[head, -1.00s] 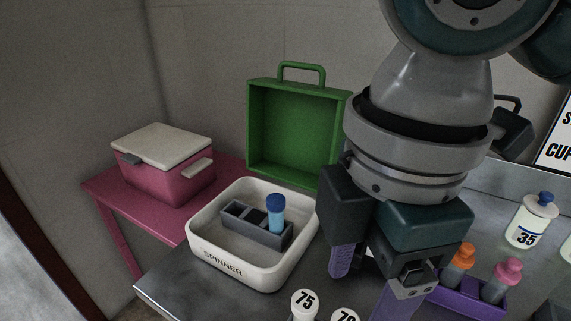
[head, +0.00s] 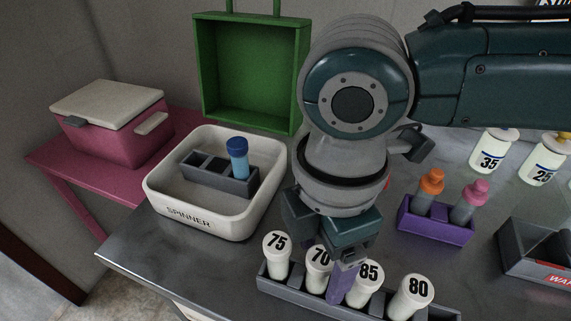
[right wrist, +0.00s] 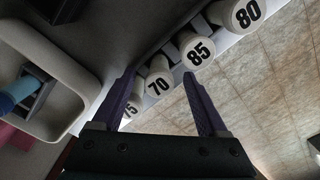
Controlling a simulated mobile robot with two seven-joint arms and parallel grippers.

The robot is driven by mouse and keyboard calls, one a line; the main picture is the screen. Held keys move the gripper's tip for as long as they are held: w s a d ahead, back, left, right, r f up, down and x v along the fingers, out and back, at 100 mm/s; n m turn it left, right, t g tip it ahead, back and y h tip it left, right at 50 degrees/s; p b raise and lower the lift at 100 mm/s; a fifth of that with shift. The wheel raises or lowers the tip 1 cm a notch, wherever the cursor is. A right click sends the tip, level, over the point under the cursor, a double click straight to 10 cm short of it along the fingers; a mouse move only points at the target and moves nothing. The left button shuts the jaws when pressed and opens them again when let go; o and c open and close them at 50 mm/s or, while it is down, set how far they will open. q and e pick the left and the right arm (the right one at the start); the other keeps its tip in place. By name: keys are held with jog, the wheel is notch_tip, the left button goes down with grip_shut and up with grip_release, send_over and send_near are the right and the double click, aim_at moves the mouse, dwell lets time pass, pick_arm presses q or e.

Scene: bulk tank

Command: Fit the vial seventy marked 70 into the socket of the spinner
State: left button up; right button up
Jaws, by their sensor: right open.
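The vial seventy (head: 319,257) has a white cap marked 70 and stands in a grey rack (head: 275,286) among other white-capped vials. My right gripper (head: 328,275) is open just above the rack, with one purple finger between the 70 and 85 caps. In the right wrist view the 70 cap (right wrist: 158,84) shows between the spread fingers (right wrist: 160,78), with no grip on it. The spinner (head: 165,205) is a white tub holding a grey block (head: 207,180) with several slots. A blue-capped vial (head: 238,160) stands in its right end. My left gripper is out of view.
Vials 75 (head: 277,245), 85 (head: 368,275) and 80 (head: 414,290) crowd the rack. A purple holder (head: 433,231) with orange- and pink-capped vials stands behind. A pink cooler (head: 110,140) and open green case (head: 247,75) stand at the back left. Steel counter is clear left of the rack.

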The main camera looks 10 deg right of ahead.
jog(key=shift+c, duration=0.3)
grip_shut()
dwell(0.3)
